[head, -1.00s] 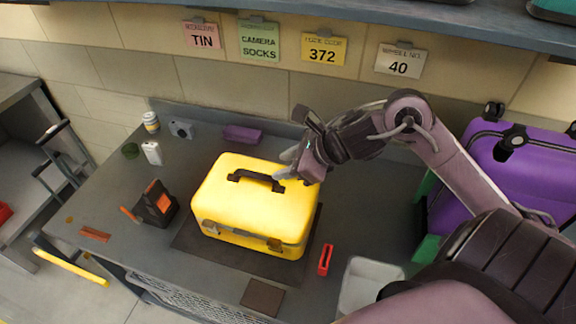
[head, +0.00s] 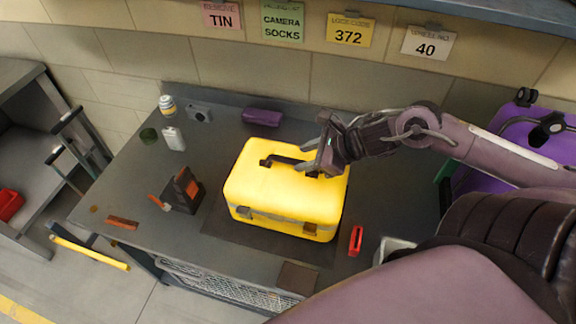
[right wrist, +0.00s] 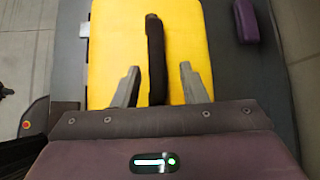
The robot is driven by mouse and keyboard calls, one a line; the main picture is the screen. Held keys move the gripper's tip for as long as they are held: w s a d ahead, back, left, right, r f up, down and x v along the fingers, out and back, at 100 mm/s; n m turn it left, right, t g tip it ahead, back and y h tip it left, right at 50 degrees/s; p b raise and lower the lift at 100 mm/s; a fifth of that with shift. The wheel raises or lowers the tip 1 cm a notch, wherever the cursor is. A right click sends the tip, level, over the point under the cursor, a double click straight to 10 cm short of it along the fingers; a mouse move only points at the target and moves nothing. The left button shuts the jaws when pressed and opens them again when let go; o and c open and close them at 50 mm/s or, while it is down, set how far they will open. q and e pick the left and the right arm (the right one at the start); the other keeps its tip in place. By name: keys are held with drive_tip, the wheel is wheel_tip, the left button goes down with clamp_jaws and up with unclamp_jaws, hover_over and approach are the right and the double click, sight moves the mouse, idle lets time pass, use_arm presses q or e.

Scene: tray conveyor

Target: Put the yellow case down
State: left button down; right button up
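The yellow case (head: 285,190) sits upright on a dark mat (head: 225,228) on the grey worktop. Its black handle (head: 282,160) is on top and also shows in the right wrist view (right wrist: 155,50). My right gripper (head: 303,160) is just above the case at the right end of the handle. In the right wrist view its two fingers (right wrist: 158,80) are spread, one on each side of the handle, with gaps to it. The mat is partly hidden by the case. My left gripper is not in view.
A black-and-orange device (head: 183,192) stands left of the case. A red item (head: 356,240) lies to its right, and a purple case (head: 262,117) lies behind. A purple suitcase (head: 505,130) stands at the far right.

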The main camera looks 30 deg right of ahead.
sight(291, 159)
drive_tip(key=shift+w+a+f, duration=0.1)
drive_tip(key=shift+w+a, duration=0.05)
drive_tip(key=shift+w, duration=0.05)
drive_tip(key=shift+w+a+f, duration=0.15)
drive_tip(key=shift+a, duration=0.05)
drive_tip(key=shift+w+a+f, duration=0.45)
drive_tip(key=shift+w+a, duration=0.05)
drive_tip(key=shift+w, duration=0.1)
drive_tip(key=shift+w+a+f, duration=0.15)
drive_tip(key=shift+w+f, duration=0.1)
drive_tip(key=shift+w+a+f+b, duration=0.15)
drive_tip(key=shift+w+f+b, duration=0.25)
drive_tip(key=shift+w+f, duration=0.05)
drive_tip(key=shift+w+a+f, duration=0.15)
drive_tip(key=shift+a+f, duration=0.05)
drive_tip(key=shift+f, duration=0.05)
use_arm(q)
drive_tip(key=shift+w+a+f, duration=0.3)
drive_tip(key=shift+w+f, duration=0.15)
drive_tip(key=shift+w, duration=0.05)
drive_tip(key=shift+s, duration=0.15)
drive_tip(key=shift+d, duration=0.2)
use_arm(e)
clamp_jaws()
